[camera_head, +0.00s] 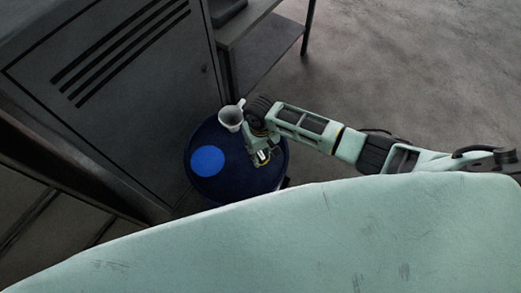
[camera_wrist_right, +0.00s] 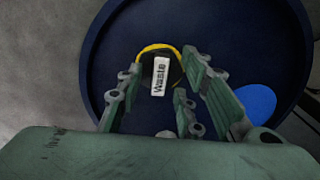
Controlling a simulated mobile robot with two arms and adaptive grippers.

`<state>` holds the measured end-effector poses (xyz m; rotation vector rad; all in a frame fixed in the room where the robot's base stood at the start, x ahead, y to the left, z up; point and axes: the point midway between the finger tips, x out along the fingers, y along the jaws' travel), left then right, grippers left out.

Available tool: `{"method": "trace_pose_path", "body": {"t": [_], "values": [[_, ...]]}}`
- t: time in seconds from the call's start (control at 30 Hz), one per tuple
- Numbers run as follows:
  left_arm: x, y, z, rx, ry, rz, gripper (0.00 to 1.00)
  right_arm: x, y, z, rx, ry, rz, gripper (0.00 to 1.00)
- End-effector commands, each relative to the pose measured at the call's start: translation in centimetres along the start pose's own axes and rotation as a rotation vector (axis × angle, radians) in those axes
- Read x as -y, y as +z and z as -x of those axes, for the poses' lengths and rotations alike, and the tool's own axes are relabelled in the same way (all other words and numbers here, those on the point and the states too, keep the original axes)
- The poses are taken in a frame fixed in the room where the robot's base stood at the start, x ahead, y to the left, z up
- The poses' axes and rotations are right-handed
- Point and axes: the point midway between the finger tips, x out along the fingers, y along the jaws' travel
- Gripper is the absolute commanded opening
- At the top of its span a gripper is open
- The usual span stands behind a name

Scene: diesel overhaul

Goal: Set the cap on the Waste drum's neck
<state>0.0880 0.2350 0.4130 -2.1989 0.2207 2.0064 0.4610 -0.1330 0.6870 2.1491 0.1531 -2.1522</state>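The drum (camera_head: 203,185) is dark blue with a raised rim, and its top also fills much of the right wrist view (camera_wrist_right: 235,40). A white label reading "Waste" (camera_wrist_right: 160,77) sits on a dark round part, with a yellow ring (camera_wrist_right: 157,48) partly around it. I cannot tell whether this round part is the cap or the neck. My right gripper (camera_head: 262,157) is over the drum top. Its fingers (camera_wrist_right: 162,78) are spread on both sides of the labelled part; contact is not clear. My left gripper is not in view.
A white cup-like vessel (camera_head: 231,118) is at the drum's far edge, close to my right wrist. A brighter blue disc (camera_head: 207,161) marks the drum top. A grey cabinet (camera_head: 120,95) stands left, with a shelf (camera_head: 265,50) behind. The floor at upper right is clear.

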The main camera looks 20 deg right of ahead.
Motion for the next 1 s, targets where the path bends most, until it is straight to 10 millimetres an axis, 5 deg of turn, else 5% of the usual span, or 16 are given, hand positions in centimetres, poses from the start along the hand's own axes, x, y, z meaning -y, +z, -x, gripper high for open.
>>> {"method": "trace_pose_path", "body": {"t": [0.37, 0.8, 1.0], "values": [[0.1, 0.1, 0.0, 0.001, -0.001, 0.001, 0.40, 0.1, -0.1, 0.9, -0.003, -0.002, 0.001, 0.35], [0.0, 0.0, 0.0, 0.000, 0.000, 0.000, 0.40, 0.0, -0.1, 9.4, -0.004, 0.000, 0.001, 0.35], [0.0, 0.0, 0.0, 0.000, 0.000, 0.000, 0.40, 0.0, -0.1, 11.6, -0.002, -0.001, 0.000, 0.35]]}}
